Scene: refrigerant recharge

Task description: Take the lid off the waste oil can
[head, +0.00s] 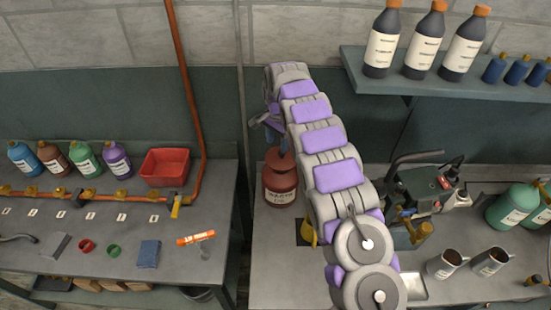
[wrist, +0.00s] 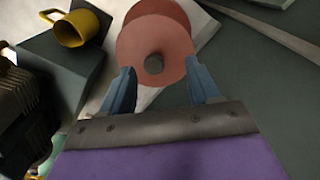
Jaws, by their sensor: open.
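The waste oil can (head: 279,189) is a red-brown can with a pale label, standing on the right-hand bench near its back left corner. Its round lid (wrist: 154,42) with a dark knob (wrist: 154,63) shows in the wrist view, and the can body (wrist: 165,8) shows beyond it. I cannot tell whether the lid is fully seated. My gripper (wrist: 162,82) is open, with one blue finger on each side of the knob and apart from it. In the head view my gripper (head: 276,135) is above the can, partly hidden by my arm.
A yellow mug (wrist: 72,30) stands near the can. A black pump-like machine (head: 425,190) and metal mugs (head: 447,264) are to the right. The left bench holds a red bin (head: 165,167) and coloured bottles (head: 85,158). A shelf (head: 400,84) with dark bottles is at upper right.

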